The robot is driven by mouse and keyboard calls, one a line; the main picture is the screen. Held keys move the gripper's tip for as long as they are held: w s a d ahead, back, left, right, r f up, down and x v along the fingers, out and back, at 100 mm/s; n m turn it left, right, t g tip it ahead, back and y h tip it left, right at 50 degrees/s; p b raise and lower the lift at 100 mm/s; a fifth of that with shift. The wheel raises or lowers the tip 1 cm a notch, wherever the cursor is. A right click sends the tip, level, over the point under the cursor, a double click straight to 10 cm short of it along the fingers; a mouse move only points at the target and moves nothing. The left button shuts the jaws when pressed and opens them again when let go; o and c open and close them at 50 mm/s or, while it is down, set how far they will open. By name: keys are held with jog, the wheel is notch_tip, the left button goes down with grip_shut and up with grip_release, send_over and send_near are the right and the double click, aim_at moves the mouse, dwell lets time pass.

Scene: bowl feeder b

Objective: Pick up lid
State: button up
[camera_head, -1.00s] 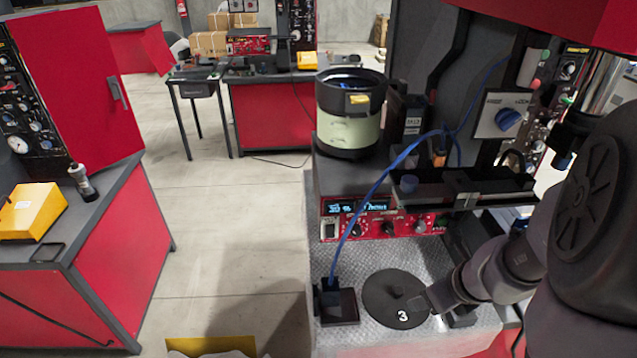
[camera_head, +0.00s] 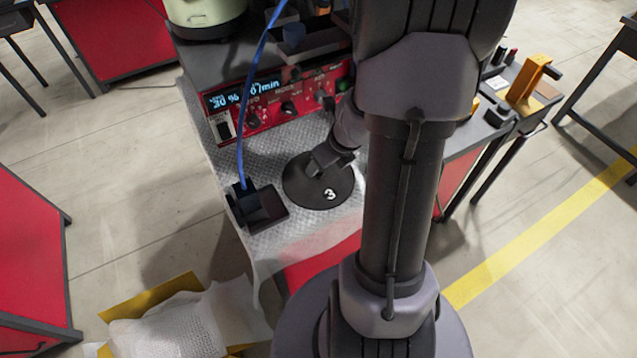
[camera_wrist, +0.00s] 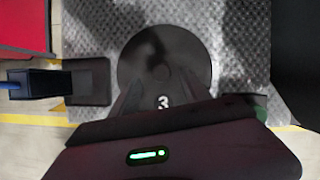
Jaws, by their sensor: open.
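The lid is a round black disc marked with a white 3 (camera_head: 328,198). It lies flat on the grey textured mat at the front of the bench. In the wrist view the lid (camera_wrist: 150,52) fills the upper middle, with a small knob showing faintly at its centre. My gripper (camera_head: 318,164) is over the lid in the head view, pointing down toward its middle. In the wrist view my gripper (camera_wrist: 160,88) is open, its two fingers reaching over the lid's near part toward the knob. I cannot tell whether the fingers touch the lid.
A small black box with a blue cable (camera_head: 262,208) stands just left of the lid. The red control panel (camera_head: 275,103) rises behind it. The pale-green feeder bowl (camera_head: 205,12) is partly cut off at the top. The mat's front edge (camera_head: 285,242) is near the lid.

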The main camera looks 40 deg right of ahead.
aim_at(319, 175)
jog(key=x, duration=0.1)
jog(key=b+x, duration=0.2)
jog(key=x, duration=0.1)
jog(key=shift+s+d+f, duration=0.1)
jog(key=shift+s+f, duration=0.1)
jog(key=shift+w+f+b, duration=0.15)
jog(key=shift+w+b, duration=0.05)
jog(key=shift+b, duration=0.1)
jog(key=shift+c, duration=0.4)
grip_shut()
